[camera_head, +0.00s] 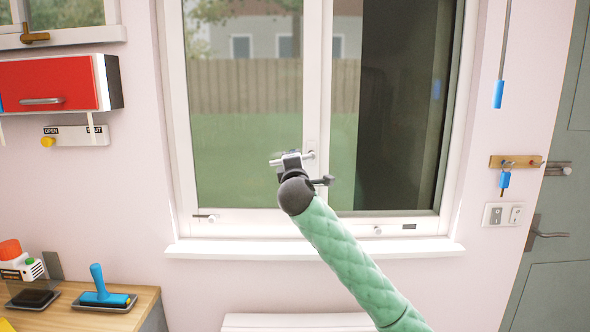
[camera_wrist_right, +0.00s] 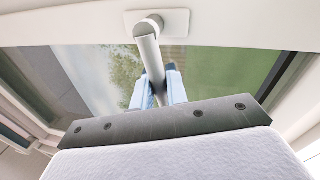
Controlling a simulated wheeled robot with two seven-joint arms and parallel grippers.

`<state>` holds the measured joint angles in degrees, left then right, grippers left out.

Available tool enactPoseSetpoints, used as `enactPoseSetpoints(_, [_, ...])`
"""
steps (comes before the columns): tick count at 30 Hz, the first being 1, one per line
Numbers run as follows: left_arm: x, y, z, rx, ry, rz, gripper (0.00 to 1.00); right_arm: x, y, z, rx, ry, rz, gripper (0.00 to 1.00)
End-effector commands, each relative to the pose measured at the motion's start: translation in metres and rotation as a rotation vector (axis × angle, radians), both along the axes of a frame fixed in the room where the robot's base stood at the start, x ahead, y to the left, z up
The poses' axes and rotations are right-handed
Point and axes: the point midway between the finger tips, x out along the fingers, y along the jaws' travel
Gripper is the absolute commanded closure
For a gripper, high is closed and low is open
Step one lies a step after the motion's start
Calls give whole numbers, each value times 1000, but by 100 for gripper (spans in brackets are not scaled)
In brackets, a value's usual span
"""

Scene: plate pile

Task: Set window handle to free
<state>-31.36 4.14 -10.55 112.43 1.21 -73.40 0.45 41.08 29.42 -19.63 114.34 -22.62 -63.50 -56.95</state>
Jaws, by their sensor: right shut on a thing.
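The window handle (camera_head: 308,156) is a pale lever on the white middle upright of the window (camera_head: 314,100). It lies roughly level, its lever reaching left from its mount. My right gripper (camera_head: 288,160) is at the lever. In the right wrist view, the handle (camera_wrist_right: 150,55) runs from its white base plate down between the two blue fingers of my right gripper (camera_wrist_right: 158,88), which are shut on it. The lever's far end is hidden behind the gripper body. My left gripper is in neither view.
A white sill (camera_head: 310,248) runs below the window. A wooden desk (camera_head: 135,318) with a blue-handled roller (camera_head: 100,285) stands at lower left. A red cabinet (camera_head: 50,85) hangs at left.

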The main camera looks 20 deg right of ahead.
Motion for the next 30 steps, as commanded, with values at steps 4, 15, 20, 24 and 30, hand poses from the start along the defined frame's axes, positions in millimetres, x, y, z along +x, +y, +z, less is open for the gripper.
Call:
enactPoseSetpoints(4, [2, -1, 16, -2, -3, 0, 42, 1, 0, 4, 79, -33, -1, 100])
enactPoseSetpoints(15, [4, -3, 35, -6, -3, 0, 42, 0, 0, 10, 173, -72, -1, 100])
enactPoseSetpoints(20, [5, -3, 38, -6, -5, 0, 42, 0, 0, 10, 180, -75, -2, 100])
enactPoseSetpoints(24, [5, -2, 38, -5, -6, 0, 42, 0, 0, 11, 180, -75, -2, 100])
enactPoseSetpoints(30, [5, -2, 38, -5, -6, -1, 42, 0, 0, 11, 179, -76, -2, 73])
